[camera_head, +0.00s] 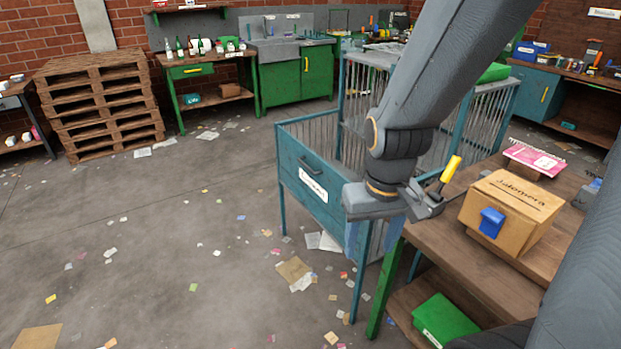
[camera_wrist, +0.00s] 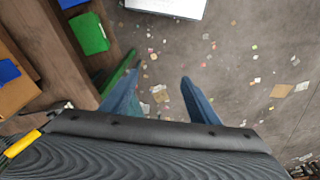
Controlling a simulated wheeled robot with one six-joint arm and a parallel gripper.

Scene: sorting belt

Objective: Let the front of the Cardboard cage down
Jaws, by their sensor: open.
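The teal barred cage (camera_head: 292,150) stands on the floor in the middle of the head view. Its solid front panel (camera_head: 325,205) is upright, with a dark handle near the top and a white label whose small print I cannot read for sure. My gripper (camera_head: 370,238) points down at the panel's right end and hides that part. I cannot tell whether it touches the panel. In the wrist view my gripper (camera_wrist: 158,88) shows two blue fingers spread apart with only floor between them. The handle does not show clearly in the wrist view.
A wooden bench (camera_head: 440,235) stands close at the right with a cardboard box (camera_head: 510,225) on it. A green box (camera_head: 443,318) sits on its lower shelf. A yellow handle (camera_head: 450,170) shows beside my wrist. The floor left of the cage is open, with scattered scraps.

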